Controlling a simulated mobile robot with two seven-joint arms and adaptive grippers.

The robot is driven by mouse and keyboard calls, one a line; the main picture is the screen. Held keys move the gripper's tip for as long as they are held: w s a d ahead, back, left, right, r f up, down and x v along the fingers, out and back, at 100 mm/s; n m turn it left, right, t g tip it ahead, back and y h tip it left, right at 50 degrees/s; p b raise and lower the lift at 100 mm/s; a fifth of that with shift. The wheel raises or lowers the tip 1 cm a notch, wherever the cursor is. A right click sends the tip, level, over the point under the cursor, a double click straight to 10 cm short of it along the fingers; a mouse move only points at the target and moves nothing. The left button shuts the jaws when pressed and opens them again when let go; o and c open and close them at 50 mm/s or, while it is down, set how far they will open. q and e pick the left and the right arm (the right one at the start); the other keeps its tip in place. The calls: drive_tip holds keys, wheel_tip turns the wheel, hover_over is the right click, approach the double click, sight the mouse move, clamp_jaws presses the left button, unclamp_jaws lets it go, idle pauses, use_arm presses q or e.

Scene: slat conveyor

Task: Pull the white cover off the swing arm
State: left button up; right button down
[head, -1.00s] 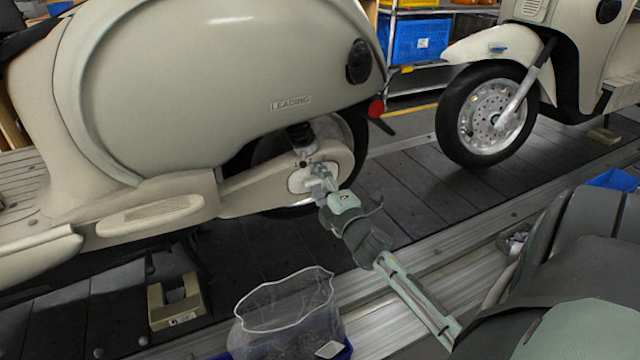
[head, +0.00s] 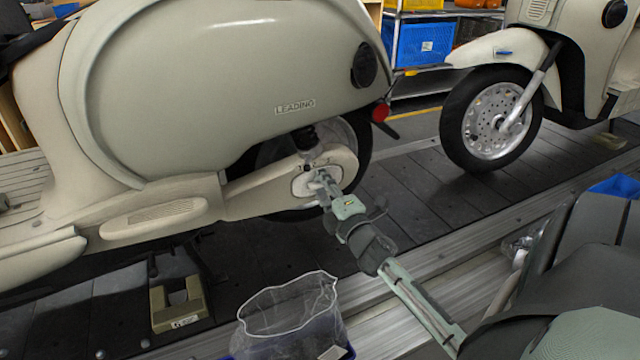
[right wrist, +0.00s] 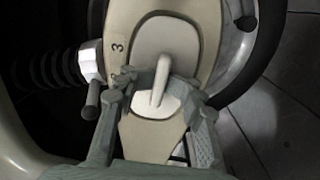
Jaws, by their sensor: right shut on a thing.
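The white cover (head: 301,187) is a small rounded plate against the rear end of the beige swing arm (head: 255,193) in the head view. In the right wrist view the cover (right wrist: 172,38) shows with a curved white handle (right wrist: 159,88) standing out from it. My right gripper (head: 325,183) reaches in from the lower right and is shut on the cover's handle. Its fingers (right wrist: 160,98) lie on both sides of the handle in the right wrist view. Part of the cover is hidden behind the fingers. My left gripper is in neither view.
A clear bin liner in a blue bin (head: 290,325) stands in front of the conveyor. A beige support block (head: 178,304) is below the scooter (head: 220,95). The rear wheel is behind the swing arm. Another scooter's front wheel (head: 497,125) is at right. Dark slats between them are clear.

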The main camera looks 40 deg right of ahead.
drive_tip(key=shift+r+v, duration=0.2)
drive_tip(key=shift+v, duration=0.65)
drive_tip(key=shift+a+f, duration=0.1)
drive_tip(key=shift+f, duration=0.05)
drive_tip(key=c, duration=1.5)
unclamp_jaws()
drive_tip(key=shift+s, duration=0.1)
drive_tip(key=shift+c, duration=0.2)
drive_tip(key=shift+s+f, duration=0.1)
drive_tip(key=shift+s, duration=0.1)
drive_tip(key=v, duration=1.1)
drive_tip(key=shift+s, duration=0.3)
